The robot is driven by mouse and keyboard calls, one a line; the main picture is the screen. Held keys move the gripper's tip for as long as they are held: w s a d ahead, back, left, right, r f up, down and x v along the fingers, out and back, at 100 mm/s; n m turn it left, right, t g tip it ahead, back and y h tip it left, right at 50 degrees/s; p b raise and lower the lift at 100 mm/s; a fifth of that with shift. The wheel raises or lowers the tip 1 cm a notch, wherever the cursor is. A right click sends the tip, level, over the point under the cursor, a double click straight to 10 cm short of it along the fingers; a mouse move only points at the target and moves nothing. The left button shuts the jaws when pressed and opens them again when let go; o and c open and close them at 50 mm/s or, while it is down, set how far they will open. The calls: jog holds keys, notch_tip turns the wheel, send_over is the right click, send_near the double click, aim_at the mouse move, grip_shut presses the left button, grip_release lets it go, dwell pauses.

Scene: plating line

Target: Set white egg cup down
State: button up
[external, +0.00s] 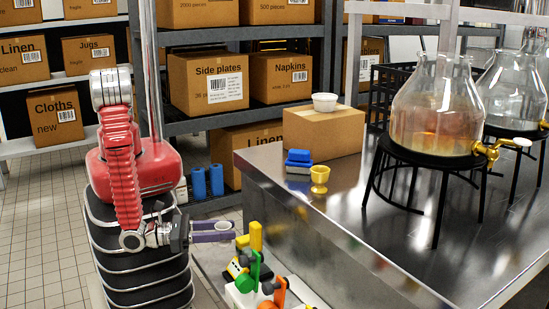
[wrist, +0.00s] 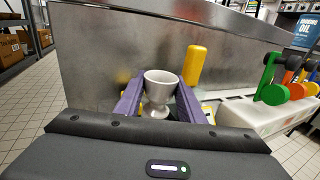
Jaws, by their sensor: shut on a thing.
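The white egg cup (wrist: 159,89) stands upright between the two purple fingers of my gripper (wrist: 158,100) in the wrist view. My gripper (external: 212,230) is shut on it. In the external view only the rim of the white egg cup (external: 223,226) shows between the fingertips. The gripper is in front of the steel counter's side, lower than its top and left of it. The steel counter (external: 330,195) carries a yellow egg cup (external: 319,180) near its left corner.
Blue blocks (external: 298,160) and a cardboard box (external: 323,136) with a white bowl (external: 325,102) on top stand on the counter. A glass dispenser (external: 437,110) on a black stand is to the right. Green and orange levers (external: 252,275) rise beside my gripper. The counter's front is clear.

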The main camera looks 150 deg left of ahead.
jog(key=shift+f, duration=1.1)
jog(key=shift+f, duration=2.05)
jog(key=shift+f, duration=0.1)
jog(key=o, duration=1)
jog(key=shift+o, duration=0.2)
jog(key=v, duration=1.2)
